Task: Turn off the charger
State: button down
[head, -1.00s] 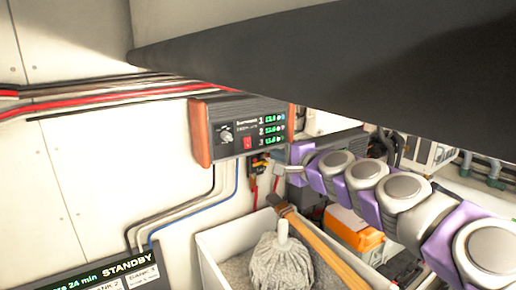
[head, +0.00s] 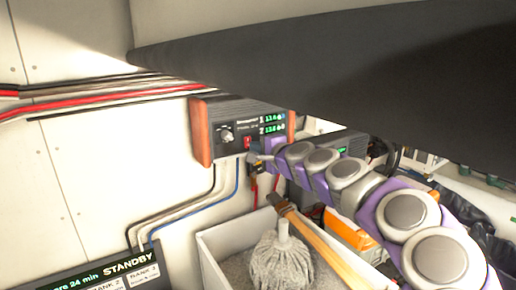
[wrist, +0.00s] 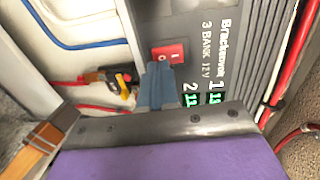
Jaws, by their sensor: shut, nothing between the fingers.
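The charger (head: 232,130) is a dark box with wooden end panels, a knob and green number displays, fixed on the white wall in the head view. Its red rocker switch (wrist: 168,53) shows in the wrist view, with the charger's front face beside it. The switch also shows in the head view (head: 248,142). My gripper (wrist: 158,70) is shut and empty, its fingertips right at the lower edge of the switch. I cannot tell whether they touch it. In the head view my arm covers the charger's lower right part.
A white bin (head: 209,250) with a mop (head: 281,260) and a wooden handle stands below the charger. Red and black cables (head: 100,103) run along the wall. A STANDBY panel (head: 105,273) is at lower left. An orange box (head: 345,232) is behind my arm.

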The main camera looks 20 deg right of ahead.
jog(key=b, duration=0.1)
jog(key=a+t+b, duration=0.1)
jog(key=b, duration=0.1)
jog(key=shift+w+f+b, duration=0.1)
jog(key=shift+f+b, duration=0.2)
jog(key=shift+r, duration=0.15)
